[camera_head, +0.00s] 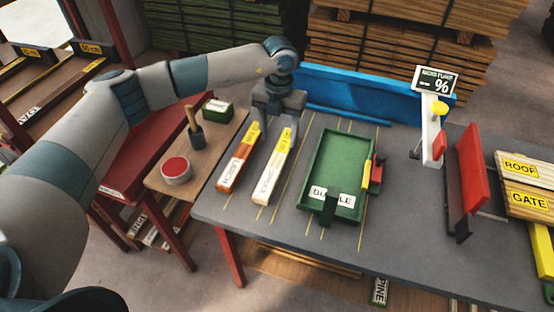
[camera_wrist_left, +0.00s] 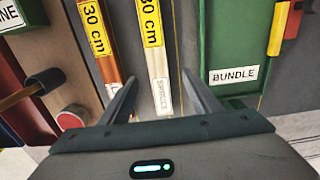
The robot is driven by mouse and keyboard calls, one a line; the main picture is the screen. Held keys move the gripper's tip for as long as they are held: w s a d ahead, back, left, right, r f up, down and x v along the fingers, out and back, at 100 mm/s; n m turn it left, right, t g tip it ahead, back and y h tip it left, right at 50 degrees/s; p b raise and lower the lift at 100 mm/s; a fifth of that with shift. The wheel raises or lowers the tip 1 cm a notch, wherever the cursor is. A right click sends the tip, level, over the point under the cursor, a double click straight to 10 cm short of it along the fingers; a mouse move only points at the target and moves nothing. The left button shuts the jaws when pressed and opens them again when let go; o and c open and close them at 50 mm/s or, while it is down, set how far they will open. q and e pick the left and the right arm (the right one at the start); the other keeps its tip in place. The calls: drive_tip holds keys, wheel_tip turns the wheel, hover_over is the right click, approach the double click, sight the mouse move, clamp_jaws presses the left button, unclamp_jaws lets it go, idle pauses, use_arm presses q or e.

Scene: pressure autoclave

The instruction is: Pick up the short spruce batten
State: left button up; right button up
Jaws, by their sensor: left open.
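The spruce batten (camera_head: 269,178) is a pale bar with a yellow length tag, lying on the grey table. In the left wrist view the spruce batten (camera_wrist_left: 158,65) shows its "30 cm" tag and "SPRUCE" label. My left gripper (camera_head: 272,118) is open over the far end of the battens in the head view. In the left wrist view the spruce batten lies between the fingers of my left gripper (camera_wrist_left: 159,77); whether they reach down beside it I cannot tell. An orange-brown larch batten (camera_head: 234,168) lies just left of it. My right gripper is not in view.
A green tray (camera_head: 316,160) labelled "BUNDLE" stands right of the battens. A side bench (camera_head: 160,183) at left holds a red-topped tin (camera_head: 176,168).

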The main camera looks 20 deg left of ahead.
sight(277, 160)
use_arm(q)
wheel_tip(277, 160, down, 4)
drive_tip(key=shift+r+p, duration=0.1)
drive_tip(key=shift+p, duration=0.5)
drive_tip(key=shift+f, duration=0.5)
drive_tip(key=shift+a+f+p, duration=0.1)
drive_tip(key=shift+f+p, duration=0.25)
drive_tip(key=shift+p, duration=0.15)
drive_tip(key=f+p, duration=0.1)
drive_tip(key=f, duration=0.1)
drive_tip(key=f+p, duration=0.1)
drive_tip(key=f, duration=0.1)
drive_tip(key=shift+w+a, duration=0.15)
drive_tip(key=shift+a, duration=0.05)
drive_tip(key=shift+f, duration=0.25)
drive_tip(key=shift+c, duration=0.6)
drive_tip(key=c, duration=1.1)
